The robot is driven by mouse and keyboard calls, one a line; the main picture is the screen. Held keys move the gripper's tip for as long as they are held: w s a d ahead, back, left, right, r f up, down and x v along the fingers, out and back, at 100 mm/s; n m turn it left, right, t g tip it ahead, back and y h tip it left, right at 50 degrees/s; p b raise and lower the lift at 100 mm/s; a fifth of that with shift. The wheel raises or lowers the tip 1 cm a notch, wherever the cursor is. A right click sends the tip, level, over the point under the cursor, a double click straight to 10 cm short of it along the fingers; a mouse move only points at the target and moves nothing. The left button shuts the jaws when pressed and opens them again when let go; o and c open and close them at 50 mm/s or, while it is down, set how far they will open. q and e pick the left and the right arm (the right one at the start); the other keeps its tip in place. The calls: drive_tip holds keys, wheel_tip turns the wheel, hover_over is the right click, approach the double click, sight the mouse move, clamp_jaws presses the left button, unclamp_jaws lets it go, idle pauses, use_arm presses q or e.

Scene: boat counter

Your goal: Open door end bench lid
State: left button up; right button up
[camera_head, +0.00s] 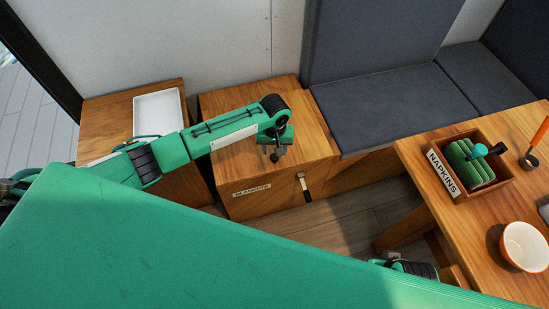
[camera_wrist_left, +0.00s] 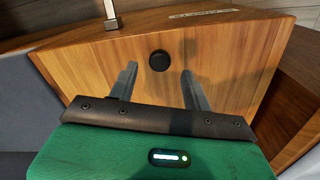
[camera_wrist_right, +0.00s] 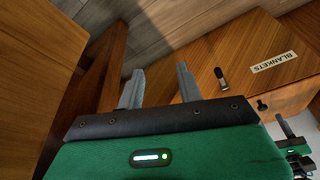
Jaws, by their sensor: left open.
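The door end bench is a wooden box with its lid (camera_head: 225,100) lying closed, at the centre in the head view. Its front has a BLANKETS label (camera_head: 252,190) and a metal latch (camera_head: 303,184). My left gripper (camera_head: 274,157) is above the lid, pointing down. In the left wrist view, a round black knob (camera_wrist_left: 159,61) on the lid lies between its two spread fingers (camera_wrist_left: 158,88); I cannot tell the remaining height. My right gripper (camera_wrist_right: 160,85) has its fingers apart and empty, low near the bench front; my own body mostly hides it in the head view.
A white tray (camera_head: 158,112) lies on the wooden unit to the left. Grey cushions (camera_head: 395,105) cover the bench to the right. A table (camera_head: 470,215) at right carries a NAPKINS box (camera_head: 466,172) and a bowl (camera_head: 525,246). Floor (camera_head: 345,215) shows between.

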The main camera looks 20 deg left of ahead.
sight(274, 157)
use_arm(q)
wheel_tip(274, 157, down, 6)
drive_tip(key=shift+r+b, duration=0.15)
drive_tip(key=shift+b, duration=0.35)
use_arm(e)
drive_tip(key=v, duration=0.2)
drive_tip(key=shift+r, duration=0.45)
use_arm(q)
clamp_jaws()
